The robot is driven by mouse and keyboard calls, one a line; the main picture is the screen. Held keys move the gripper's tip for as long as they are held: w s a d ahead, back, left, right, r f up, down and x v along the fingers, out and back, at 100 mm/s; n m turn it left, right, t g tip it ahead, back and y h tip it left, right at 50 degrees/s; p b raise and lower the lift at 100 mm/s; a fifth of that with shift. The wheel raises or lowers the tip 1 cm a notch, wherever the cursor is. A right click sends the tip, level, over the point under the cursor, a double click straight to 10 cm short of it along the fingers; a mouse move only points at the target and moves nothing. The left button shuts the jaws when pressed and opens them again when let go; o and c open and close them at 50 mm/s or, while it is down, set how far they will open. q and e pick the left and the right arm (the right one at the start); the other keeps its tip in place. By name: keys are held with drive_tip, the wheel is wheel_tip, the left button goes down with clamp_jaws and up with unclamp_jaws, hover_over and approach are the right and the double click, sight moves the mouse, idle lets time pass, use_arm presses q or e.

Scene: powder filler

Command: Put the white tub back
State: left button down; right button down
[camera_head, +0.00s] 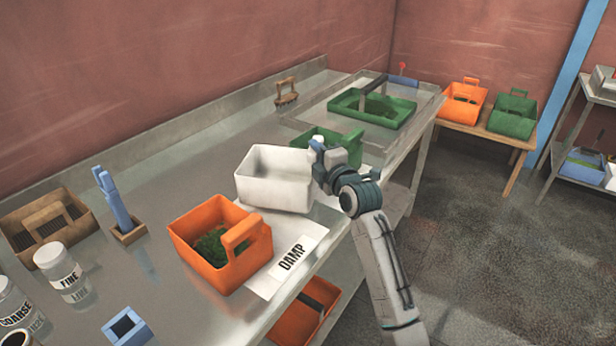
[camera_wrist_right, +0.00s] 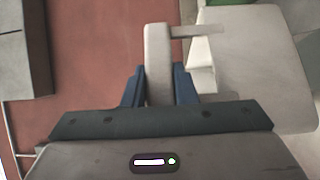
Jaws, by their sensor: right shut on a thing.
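The white tub (camera_head: 275,189) is upright over the metal bench in the head view, between an orange tub and a green tub. My right gripper (camera_head: 322,160) is at the tub's right side. In the right wrist view, the blue fingers of my right gripper (camera_wrist_right: 159,86) are shut on the pale handle, one on each side, and the body of the white tub (camera_wrist_right: 260,65) is to the right. I cannot tell whether the tub's base touches the bench. My left gripper is not in view.
The orange tub (camera_head: 208,263) with green contents stands beside a DAMP card (camera_head: 290,256). A green tub (camera_head: 345,145) is close behind my gripper. A clear-walled tray (camera_head: 310,112) holds a large green tray (camera_head: 373,119). FINE (camera_head: 62,272) and COARSE jars stand front left.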

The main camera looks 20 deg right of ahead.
drive_tip(key=shift+w+f, duration=0.1)
drive_tip(key=shift+f, duration=0.75)
wheel_tip(320, 180, down, 4)
drive_tip(key=shift+r+p, duration=0.2)
drive_tip(key=shift+p, duration=0.15)
drive_tip(key=c, duration=1.2)
unclamp_jaws()
drive_tip(key=shift+o, duration=0.2)
drive_tip(key=s+d+b, duration=0.1)
drive_tip(key=s+b, duration=0.1)
drive_tip(key=s, duration=1)
drive_tip(key=shift+d+b, duration=0.4)
